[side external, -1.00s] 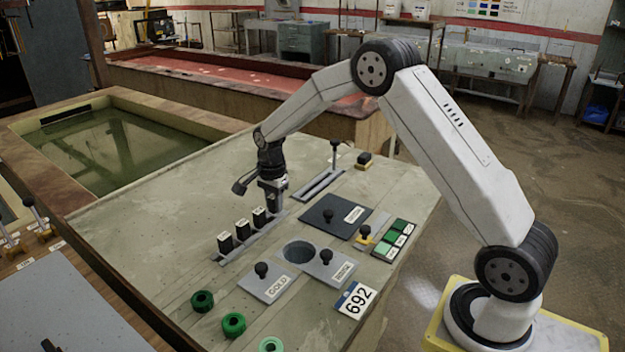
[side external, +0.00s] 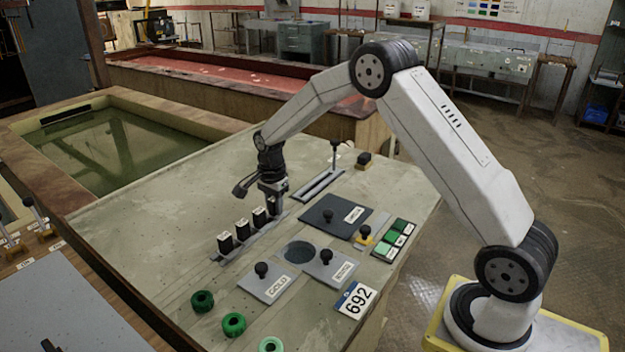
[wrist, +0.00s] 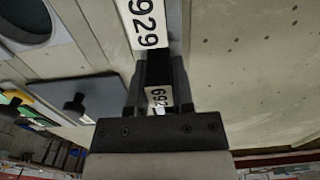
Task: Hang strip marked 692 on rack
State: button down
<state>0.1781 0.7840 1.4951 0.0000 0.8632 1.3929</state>
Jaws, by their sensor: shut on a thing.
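My gripper (wrist: 158,80) is shut on a dark strip with a white label reading 692 (wrist: 158,97). In the side view my gripper (side external: 273,203) is low over the far end of the grey rack rail (side external: 232,257), beside the farthest of three black strips (side external: 259,217). The three strips stand upright on the rail with white labels too small to read there. In the wrist view a white label reading 929 (wrist: 143,25) is just beyond the held strip. The lower end of the held strip is hidden, so I cannot tell whether it touches the rail.
A 692 placard (side external: 355,300) lies at the front table edge. Green rings (side external: 234,323) sit at the front. The table left of the rail is clear.

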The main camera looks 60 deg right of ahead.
jog(key=shift+f, duration=0.2)
dwell(0.3)
jog(key=shift+c, duration=2)
grip_release()
jog(key=shift+r, duration=0.1)
jog(key=shift+r, duration=3.4)
jog(key=shift+s+a, duration=0.1)
